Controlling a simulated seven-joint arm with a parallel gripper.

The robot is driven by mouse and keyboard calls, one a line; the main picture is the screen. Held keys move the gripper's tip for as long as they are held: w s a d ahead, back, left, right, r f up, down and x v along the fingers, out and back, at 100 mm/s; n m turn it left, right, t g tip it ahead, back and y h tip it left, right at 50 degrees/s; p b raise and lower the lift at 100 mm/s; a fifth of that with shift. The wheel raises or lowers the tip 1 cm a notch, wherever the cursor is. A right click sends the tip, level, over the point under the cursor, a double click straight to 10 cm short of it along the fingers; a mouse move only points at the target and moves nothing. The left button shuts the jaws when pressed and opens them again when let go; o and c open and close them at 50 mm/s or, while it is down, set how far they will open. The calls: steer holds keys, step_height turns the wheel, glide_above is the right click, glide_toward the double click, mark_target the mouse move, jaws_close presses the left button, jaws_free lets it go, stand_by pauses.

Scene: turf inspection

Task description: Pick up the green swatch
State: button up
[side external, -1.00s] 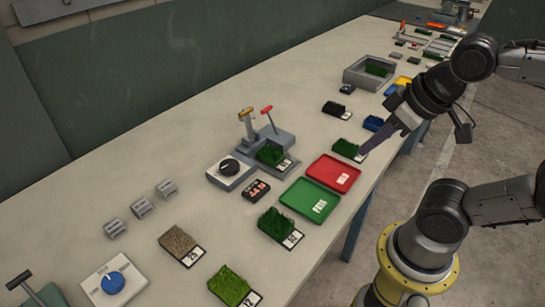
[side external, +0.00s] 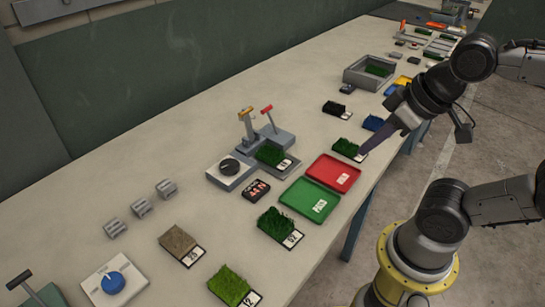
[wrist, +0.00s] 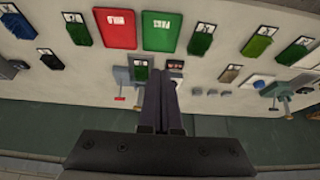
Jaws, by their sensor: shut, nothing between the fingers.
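Several green turf swatches with white-and-black labels are on the bench. In the side external view one green swatch (side external: 346,147) lies beside the fingertips of my gripper (side external: 364,156). Others are a dark green swatch (side external: 276,223) in front of the green tray, a brighter green swatch (side external: 229,285) at the front, and one (side external: 270,155) on the grey fixture. My gripper is shut and empty, its fingers pointing down-left; I cannot tell whether the tips touch the nearest swatch. In the wrist view the shut fingers (wrist: 161,78) partly cover the fixture area.
A red tray (side external: 331,174) and a green tray (side external: 320,203) lie near the bench edge. A grey fixture (side external: 291,142) with upright handles, a black-knob box (side external: 230,170) and a tan swatch (side external: 178,240) stand nearby. A grey bin (side external: 359,77) is farther back.

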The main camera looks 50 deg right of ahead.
steer(key=o, duration=1.5)
steer(key=w+r+n, duration=0.7)
steer(key=n, duration=0.3)
steer(key=n+g, duration=0.6)
steer(key=n, duration=0.2)
glide_above(275, 148)
steer(key=f, duration=2)
steer(key=shift+w+d+f, duration=0.15)
steer(key=shift+w+f, duration=0.05)
steer(key=shift+f, duration=0.15)
steer(key=shift+s+f, duration=0.1)
steer(key=shift+f, duration=2.7)
